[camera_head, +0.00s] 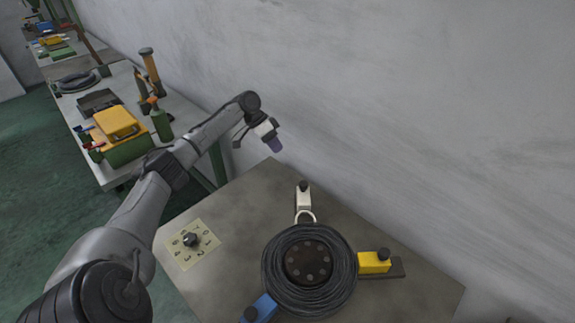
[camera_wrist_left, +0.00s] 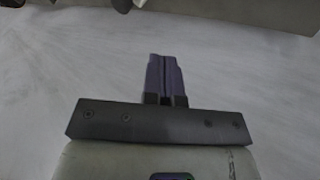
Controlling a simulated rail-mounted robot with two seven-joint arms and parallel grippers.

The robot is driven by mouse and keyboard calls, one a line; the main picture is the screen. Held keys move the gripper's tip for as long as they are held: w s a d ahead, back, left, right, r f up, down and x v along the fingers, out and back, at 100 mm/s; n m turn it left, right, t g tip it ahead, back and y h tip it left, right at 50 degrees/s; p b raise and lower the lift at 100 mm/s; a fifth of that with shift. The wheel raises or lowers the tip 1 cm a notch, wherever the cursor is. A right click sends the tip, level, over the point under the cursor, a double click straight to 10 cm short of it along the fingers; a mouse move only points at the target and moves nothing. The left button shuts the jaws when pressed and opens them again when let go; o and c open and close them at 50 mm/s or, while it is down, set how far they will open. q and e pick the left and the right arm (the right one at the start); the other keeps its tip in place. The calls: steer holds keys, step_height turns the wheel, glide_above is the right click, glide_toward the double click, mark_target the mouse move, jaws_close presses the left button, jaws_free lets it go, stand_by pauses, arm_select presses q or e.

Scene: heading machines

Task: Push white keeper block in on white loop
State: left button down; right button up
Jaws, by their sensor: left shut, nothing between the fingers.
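The white keeper block (camera_head: 303,198) stands on the grey table behind the black coil, with a dark knob on top. The white loop (camera_head: 306,217) lies between this block and the coil's rim; whether the two touch is too small to tell. My left gripper (camera_head: 276,146) is in the air near the wall, above and left of the white block. Its purple fingers also show in the left wrist view (camera_wrist_left: 165,78), shut together with nothing between them. My right gripper is not in view.
A black wire coil (camera_head: 340,283) sits on the grey table (camera_head: 230,265). A yellow block (camera_head: 373,262) is at its right and a blue block (camera_head: 263,309) at its front left. A numbered dial plate (camera_head: 205,244) lies left. The wall (camera_head: 400,110) stands close behind.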

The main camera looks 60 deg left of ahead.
mark_target(304, 196)
arm_select(q)
steer(key=w+d+f, duration=0.3)
steer(key=d+f, duration=0.4)
steer(key=d, duration=0.1)
steer(key=shift+w+d+f, duration=0.2)
steer(key=shift+f, duration=0.15)
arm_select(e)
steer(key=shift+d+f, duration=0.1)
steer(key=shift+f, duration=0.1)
arm_select(q)
steer(key=shift+d, duration=0.1)
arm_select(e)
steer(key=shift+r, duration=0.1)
